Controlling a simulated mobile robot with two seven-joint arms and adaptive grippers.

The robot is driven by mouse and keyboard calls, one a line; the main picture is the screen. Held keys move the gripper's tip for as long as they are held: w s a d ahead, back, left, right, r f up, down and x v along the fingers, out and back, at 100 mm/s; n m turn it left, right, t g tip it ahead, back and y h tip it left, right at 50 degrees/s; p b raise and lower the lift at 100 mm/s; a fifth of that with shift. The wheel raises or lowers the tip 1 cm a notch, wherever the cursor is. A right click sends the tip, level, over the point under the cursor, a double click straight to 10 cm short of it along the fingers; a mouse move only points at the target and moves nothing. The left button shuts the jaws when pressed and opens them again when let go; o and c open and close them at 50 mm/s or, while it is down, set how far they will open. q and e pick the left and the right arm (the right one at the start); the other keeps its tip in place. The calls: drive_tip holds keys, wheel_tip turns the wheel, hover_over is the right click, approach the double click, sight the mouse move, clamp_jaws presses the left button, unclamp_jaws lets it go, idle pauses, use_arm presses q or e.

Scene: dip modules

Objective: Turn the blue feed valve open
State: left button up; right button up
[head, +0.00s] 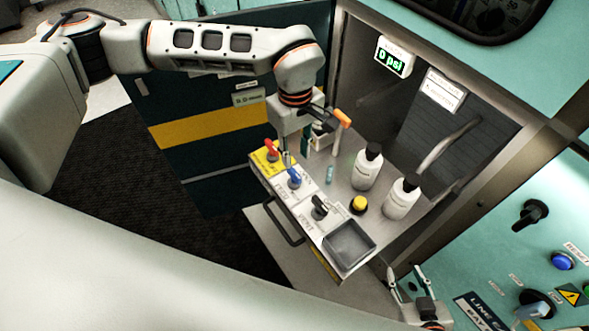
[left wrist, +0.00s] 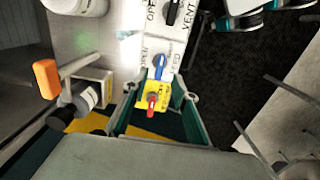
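The blue feed valve (head: 294,178) is the middle one of three valves on a bench panel, on a white label. In the left wrist view its blue handle (left wrist: 160,66) lies lengthwise between printed words. My left gripper (head: 294,156) points down above the panel, near the red and blue valves. In the left wrist view its fingers (left wrist: 155,88) are spread, with the red valve (left wrist: 152,104) between them in the picture and the blue handle just beyond the tips. It holds nothing. My right gripper (head: 405,276) is open and empty at the lower right.
A black vent valve (head: 319,207), a grey tray (head: 349,245) and a yellow button (head: 358,204) are further along the bench. White bottles (head: 366,168) stand behind. An orange-handled lever (head: 342,119) is close beside my left gripper. A gauge (head: 394,57) reads 0 psi.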

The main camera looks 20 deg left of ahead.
sight(294, 172)
use_arm(q)
drive_tip(key=shift+w+a+f, duration=0.1)
drive_tip(key=shift+a+f, duration=0.05)
drive_tip(key=shift+a, duration=0.15)
wheel_tip(294, 172, down, 8)
drive_tip(key=shift+r, duration=0.25)
clamp_jaws()
